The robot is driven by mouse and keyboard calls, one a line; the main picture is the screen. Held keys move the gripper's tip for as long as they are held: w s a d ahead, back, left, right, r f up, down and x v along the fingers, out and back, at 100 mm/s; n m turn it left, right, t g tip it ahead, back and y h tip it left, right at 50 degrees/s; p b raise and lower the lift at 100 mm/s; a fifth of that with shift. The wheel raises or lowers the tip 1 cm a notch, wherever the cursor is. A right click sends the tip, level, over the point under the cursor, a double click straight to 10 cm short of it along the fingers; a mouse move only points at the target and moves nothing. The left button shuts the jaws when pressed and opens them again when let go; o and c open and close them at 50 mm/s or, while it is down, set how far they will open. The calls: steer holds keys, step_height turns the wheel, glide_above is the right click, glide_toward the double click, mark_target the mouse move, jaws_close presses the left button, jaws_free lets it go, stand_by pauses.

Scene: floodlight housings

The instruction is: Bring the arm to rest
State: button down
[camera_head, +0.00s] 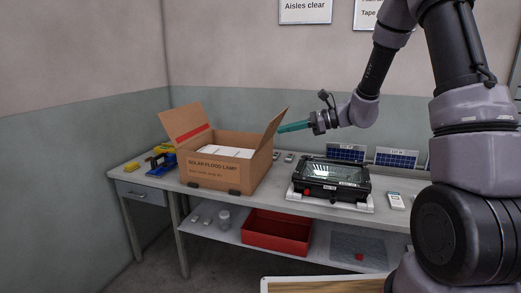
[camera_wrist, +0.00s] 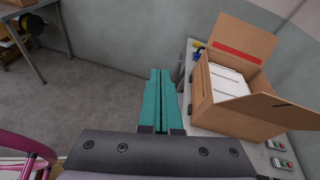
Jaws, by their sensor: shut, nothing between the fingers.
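My gripper (camera_head: 281,128) is in the air above the workbench, at the right side of the open cardboard box, level with its raised right flap. Its teal fingers (camera_wrist: 159,72) lie together in the wrist view, shut and empty. My arm reaches in from the right in the head view. The cardboard box (camera_head: 215,176), printed "Solar Flood Lamp", stands on the bench with its flaps up and white packages inside; it also shows at the right of the wrist view (camera_wrist: 218,115).
A black floodlight housing (camera_head: 332,178) lies on a white support on the workbench (camera_head: 278,205). Small solar panels (camera_head: 396,158) stand behind it. A yellow and blue tool (camera_head: 161,158) lies at the bench's left. A red bin (camera_head: 276,232) is on the lower shelf.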

steer(key=s+d+r+n+g+h, duration=0.1)
steer(key=s+d+r+n+h, duration=0.2)
steer(key=s, duration=0.4)
steer(key=s+d+r+n+h, duration=0.2)
steer(key=s+r+n, duration=0.3)
steer(key=s+r, duration=0.15)
steer(key=s+d+r+n+t+h, duration=0.2)
steer(key=s+d+n+h, duration=0.1)
steer(key=s+d, duration=0.2)
steer(key=s+d+r+n+t+h, duration=0.2)
steer(key=s+d+n+t+h, duration=0.1)
steer(key=s+d, duration=0.3)
steer(key=shift+s+d+r+h, duration=0.3)
steer(key=shift+s+h, duration=0.1)
steer(key=shift+h, duration=0.2)
